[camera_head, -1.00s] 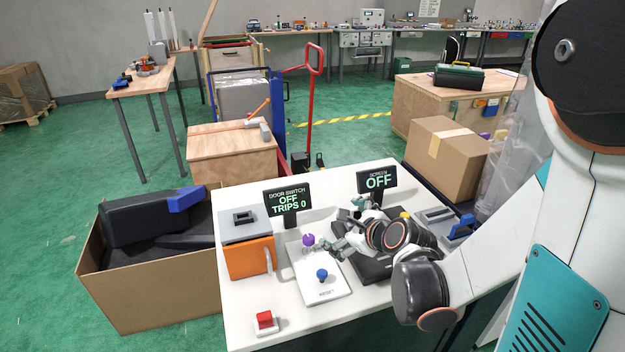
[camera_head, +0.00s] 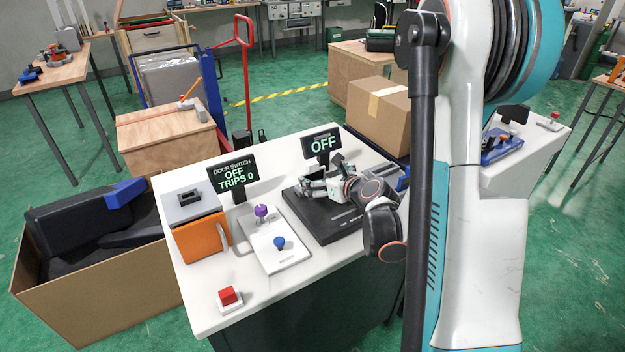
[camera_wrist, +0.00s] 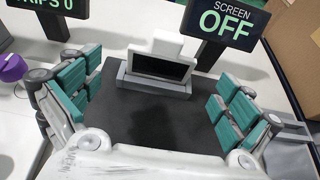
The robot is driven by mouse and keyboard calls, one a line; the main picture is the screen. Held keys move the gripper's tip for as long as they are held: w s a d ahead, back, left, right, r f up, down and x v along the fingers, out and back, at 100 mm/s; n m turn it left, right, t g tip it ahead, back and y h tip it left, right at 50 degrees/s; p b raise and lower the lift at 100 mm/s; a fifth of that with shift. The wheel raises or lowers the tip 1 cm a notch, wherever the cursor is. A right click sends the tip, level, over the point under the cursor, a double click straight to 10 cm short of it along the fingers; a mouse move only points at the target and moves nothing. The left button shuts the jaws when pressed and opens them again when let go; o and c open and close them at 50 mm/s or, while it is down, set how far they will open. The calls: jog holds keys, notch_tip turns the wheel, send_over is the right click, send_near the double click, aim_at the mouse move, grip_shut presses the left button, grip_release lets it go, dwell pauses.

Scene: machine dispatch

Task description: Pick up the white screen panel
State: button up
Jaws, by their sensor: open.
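A white panel with a dark screen (camera_wrist: 157,64) stands upright in a grey holder (camera_wrist: 153,84) at the far end of a black base in the wrist view. The black base also shows in the head view (camera_head: 318,222). My gripper (camera_head: 317,186) is over this base, and in the wrist view its teal-padded fingers (camera_wrist: 155,92) are spread wide, one on each side. The panel is ahead of the open fingers, with nothing held between them. In the head view my gripper and wrist hide most of the panel.
A sign reading SCREEN OFF (camera_head: 322,143) stands close behind the base. Left of the base is a white plate (camera_head: 274,240) with purple and blue knobs. An orange box (camera_head: 200,236), a DOOR SWITCH sign (camera_head: 232,174) and a red button (camera_head: 229,297) share the white table.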

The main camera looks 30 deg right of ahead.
aim_at(313, 173)
jog(key=shift+b+x, duration=1.1)
jog(key=shift+x, duration=2)
jog(key=shift+d+r, duration=0.1)
jog(key=c, duration=1.2)
